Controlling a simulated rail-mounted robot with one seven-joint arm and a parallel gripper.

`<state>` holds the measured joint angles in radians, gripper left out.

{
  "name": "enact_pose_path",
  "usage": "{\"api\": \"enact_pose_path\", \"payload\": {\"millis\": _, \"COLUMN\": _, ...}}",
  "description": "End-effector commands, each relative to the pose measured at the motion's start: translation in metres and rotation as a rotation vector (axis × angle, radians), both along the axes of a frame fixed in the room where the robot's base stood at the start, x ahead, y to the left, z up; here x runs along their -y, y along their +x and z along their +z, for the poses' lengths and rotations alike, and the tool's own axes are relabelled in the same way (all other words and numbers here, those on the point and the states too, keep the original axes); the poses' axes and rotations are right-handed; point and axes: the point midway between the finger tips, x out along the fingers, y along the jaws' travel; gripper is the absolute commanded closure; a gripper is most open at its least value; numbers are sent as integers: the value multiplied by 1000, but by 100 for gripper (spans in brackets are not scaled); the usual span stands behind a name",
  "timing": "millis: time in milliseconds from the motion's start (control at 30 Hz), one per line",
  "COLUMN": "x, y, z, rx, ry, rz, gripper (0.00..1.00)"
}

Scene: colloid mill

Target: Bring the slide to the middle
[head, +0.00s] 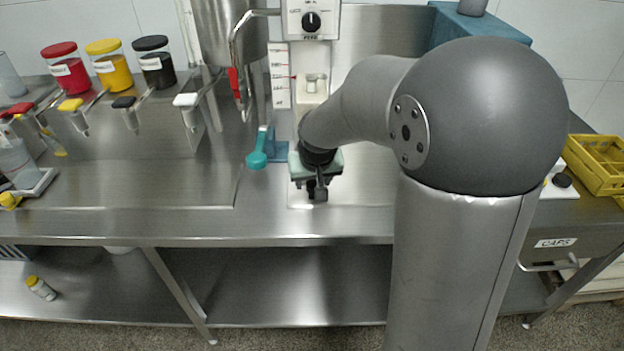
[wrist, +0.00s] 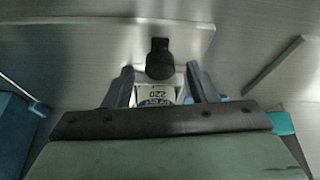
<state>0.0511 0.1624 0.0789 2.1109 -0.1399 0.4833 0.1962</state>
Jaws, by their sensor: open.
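My gripper (wrist: 160,72) is open, with one finger on each side of the label and the knob at the fingertips. I cannot tell whether either finger touches. In the head view my gripper (head: 317,183) points down at the front of the bench below the mill, and its body and my arm hide most of the slide.
A teal lever (head: 258,152) stands just left of my gripper. The mill's control box (head: 311,20) and a marked scale (head: 280,75) are behind. Red, yellow and black jars (head: 158,70) stand back left. A yellow crate (head: 597,163) is far right.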

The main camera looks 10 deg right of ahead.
Motion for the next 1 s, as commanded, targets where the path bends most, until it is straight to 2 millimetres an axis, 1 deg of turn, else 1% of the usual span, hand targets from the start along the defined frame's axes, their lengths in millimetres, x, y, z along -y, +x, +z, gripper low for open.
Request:
{"api": "enact_pose_path", "payload": {"millis": 33, "x": 0, "y": 2, "z": -5, "rx": -1, "ry": 0, "rz": 0, "gripper": 48}}
{"api": "enact_pose_path", "payload": {"millis": 133, "x": 0, "y": 4, "z": -10, "rx": 0, "ry": 0, "rz": 1, "gripper": 48}}
{"api": "enact_pose_path", "payload": {"millis": 433, "x": 1, "y": 5, "z": -11, "rx": 1, "ry": 0, "rz": 1, "gripper": 48}}
{"api": "enact_pose_path", "payload": {"millis": 467, "x": 1, "y": 5, "z": -11, "rx": 1, "ry": 0, "rz": 1, "gripper": 56}}
{"api": "enact_pose_path", "payload": {"millis": 500, "x": 0, "y": 4, "z": -11, "rx": 1, "ry": 0, "rz": 1, "gripper": 67}}
{"api": "enact_pose_path", "payload": {"millis": 567, "x": 1, "y": 4, "z": -11, "rx": 1, "ry": 0, "rz": 1, "gripper": 84}}
{"api": "enact_pose_path", "payload": {"millis": 600, "x": 0, "y": 4, "z": -11, "rx": 1, "ry": 0, "rz": 1, "gripper": 95}}
{"api": "enact_pose_path", "payload": {"millis": 633, "x": 0, "y": 4, "z": -11, "rx": 1, "ry": 0, "rz": 1, "gripper": 100}}
{"api": "enact_pose_path", "payload": {"millis": 1000, "x": 1, "y": 4, "z": -11, "rx": 1, "ry": -1, "rz": 1, "gripper": 100}}
